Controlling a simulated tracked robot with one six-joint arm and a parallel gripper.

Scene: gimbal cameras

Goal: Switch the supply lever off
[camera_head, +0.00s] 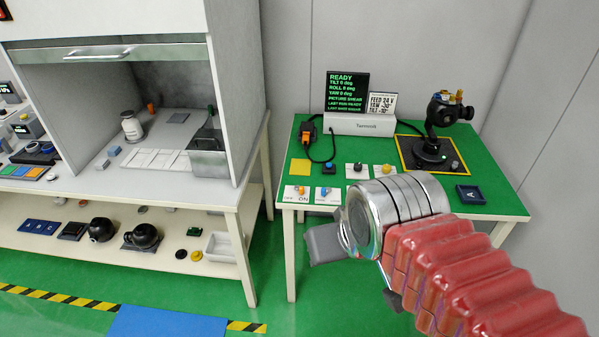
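On the green-topped table, a white plate (290,199) lettered with ON sits at the front left edge. A small orange lever (299,190) stands on it, close to the ON side; I take it to be the supply lever, though its exact tilt is too small to tell. My gripper (322,243) is in front of the table's front edge, below and right of this plate, apart from it. Only its grey end shows past the silver wrist, so whether the fingers are open cannot be seen.
Beside it is a second small plate (328,198) with a lever. Knobs (357,168), a lit READY screen (347,92), a FEED 24 V card (381,103) and a gimbal camera (446,111) stand behind. My red arm covers the table's front right. A hooded bench (228,110) stands left.

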